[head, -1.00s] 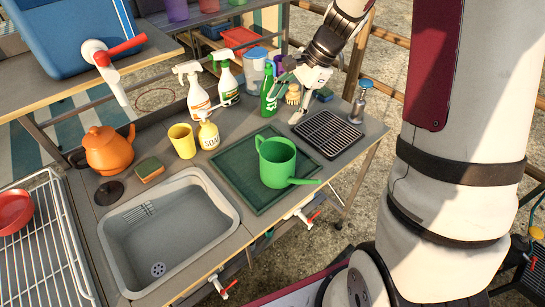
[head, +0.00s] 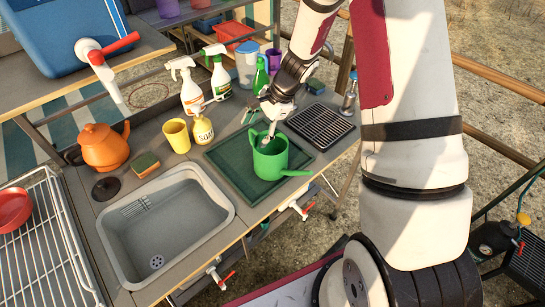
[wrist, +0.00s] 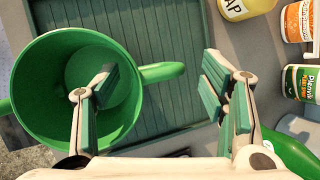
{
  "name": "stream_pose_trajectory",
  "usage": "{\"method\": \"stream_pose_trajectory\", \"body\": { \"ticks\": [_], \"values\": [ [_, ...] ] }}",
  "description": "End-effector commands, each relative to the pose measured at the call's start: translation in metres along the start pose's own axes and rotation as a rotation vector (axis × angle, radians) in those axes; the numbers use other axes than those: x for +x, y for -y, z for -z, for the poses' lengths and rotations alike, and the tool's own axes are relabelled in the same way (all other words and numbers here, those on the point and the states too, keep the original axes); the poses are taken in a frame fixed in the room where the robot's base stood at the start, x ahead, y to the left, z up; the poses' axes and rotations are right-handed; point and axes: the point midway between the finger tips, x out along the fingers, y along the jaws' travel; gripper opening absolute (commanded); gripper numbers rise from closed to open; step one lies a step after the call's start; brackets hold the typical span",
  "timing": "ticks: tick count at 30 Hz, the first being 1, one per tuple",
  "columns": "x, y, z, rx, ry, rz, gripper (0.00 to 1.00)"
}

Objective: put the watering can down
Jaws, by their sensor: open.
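The green watering can (head: 270,163) stands upright on the dark green ribbed mat (head: 228,158) right of the sink, its spout pointing right. My gripper (head: 260,126) is over the can's back rim, pointing down, open and holding nothing. In the wrist view the can (wrist: 30,95) is at left with its open top toward me, and a green handle-like part (wrist: 163,72) reaches right from it. My gripper (wrist: 160,80) has its left finger over the can's opening and its right finger outside over the mat. Whether either finger touches the can is unclear.
The sink (head: 165,222) lies left of the mat. A soap bottle (head: 203,132), yellow cup (head: 177,136) and spray bottles (head: 191,95) stand behind. A black grate (head: 320,124) lies at right. The mat's left part is clear.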

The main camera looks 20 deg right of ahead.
Motion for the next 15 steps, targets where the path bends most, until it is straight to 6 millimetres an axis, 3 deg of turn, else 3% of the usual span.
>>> {"method": "stream_pose_trajectory", "body": {
  "ticks": [9,11,15],
  "values": [
    [0.0074,0.0001,0.0001,0.001,0.0,0.0,0.65],
    [0.0073,0.0001,0.0001,0.001,0.0,0.0,0.54],
    [0.0073,0.0,0.0001,0.001,0.0,0.0,0.22]
  ]
}}
